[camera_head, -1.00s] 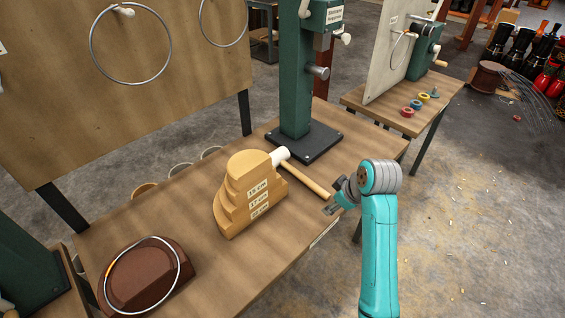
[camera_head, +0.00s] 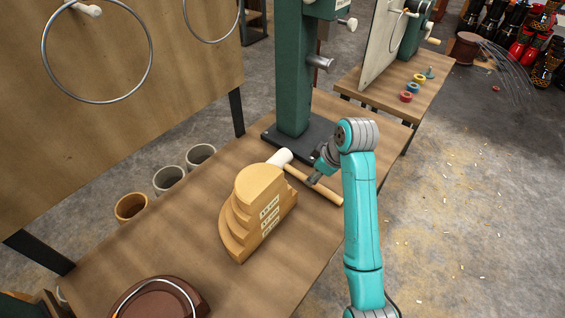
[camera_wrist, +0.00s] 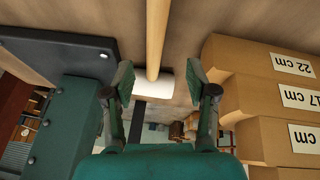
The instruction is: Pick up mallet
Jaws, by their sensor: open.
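The mallet (camera_head: 329,194) has a white head and a light wooden handle. It lies on the wooden workbench (camera_head: 187,241), its head near the stepped wooden block and its handle pointing to the lower right. My gripper (camera_head: 318,177) is close to the middle of the handle. In the wrist view my gripper (camera_wrist: 160,82) is open, with one finger on each side of the mallet (camera_wrist: 156,38). The handle runs up from between the fingers and the white head shows between them. The fingers look apart from the mallet; the exact height above it is unclear.
The stepped wooden block (camera_head: 254,208), with size labels, stands left of the mallet and close to the right finger in the wrist view. A green post on a dark base plate (camera_head: 336,137) stands behind. A brown drum form with a ring (camera_head: 152,300) sits at the front.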

